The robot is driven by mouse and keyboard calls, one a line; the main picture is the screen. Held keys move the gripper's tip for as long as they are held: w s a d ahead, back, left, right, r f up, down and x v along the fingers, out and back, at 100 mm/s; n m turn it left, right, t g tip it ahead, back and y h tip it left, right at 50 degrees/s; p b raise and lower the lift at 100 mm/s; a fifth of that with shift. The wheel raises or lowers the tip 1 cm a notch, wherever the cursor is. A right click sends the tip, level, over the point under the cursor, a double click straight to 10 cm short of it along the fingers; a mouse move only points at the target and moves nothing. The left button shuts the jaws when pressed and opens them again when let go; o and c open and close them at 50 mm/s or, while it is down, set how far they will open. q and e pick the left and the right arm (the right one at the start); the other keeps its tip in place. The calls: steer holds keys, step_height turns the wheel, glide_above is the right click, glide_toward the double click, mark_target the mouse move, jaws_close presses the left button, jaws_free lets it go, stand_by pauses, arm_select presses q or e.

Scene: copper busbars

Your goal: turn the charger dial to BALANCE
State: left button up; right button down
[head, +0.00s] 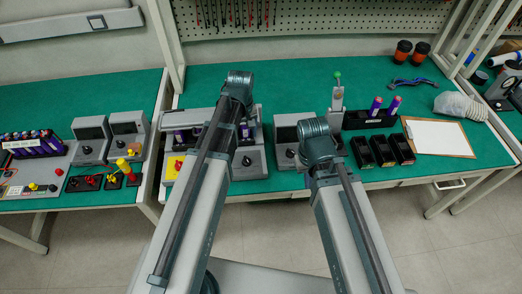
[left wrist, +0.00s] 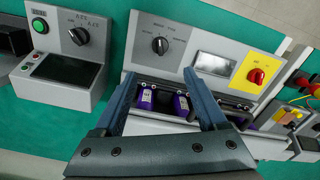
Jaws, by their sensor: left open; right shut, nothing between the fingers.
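Purple cells (left wrist: 146,98) sit in the charger's bay. My left gripper (left wrist: 161,76) is open, its fingers over the bay, the dial just beyond the gap between the fingertips. In the head view my left arm partly covers the charger; its dial (head: 247,160) shows. My right gripper is hidden behind its arm.
A second grey device with a green button (left wrist: 38,25) and its own dial (left wrist: 80,36) stands beside the charger. Black bins (head: 382,150), a clipboard (head: 438,137) and a cell rack (head: 368,120) lie to the right.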

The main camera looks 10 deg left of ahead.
mark_target(246, 158)
arm_select(q)
step_height(246, 158, down, 14)
steer(key=b, duration=1.4)
steer(key=shift+r, duration=0.1)
jaws_close()
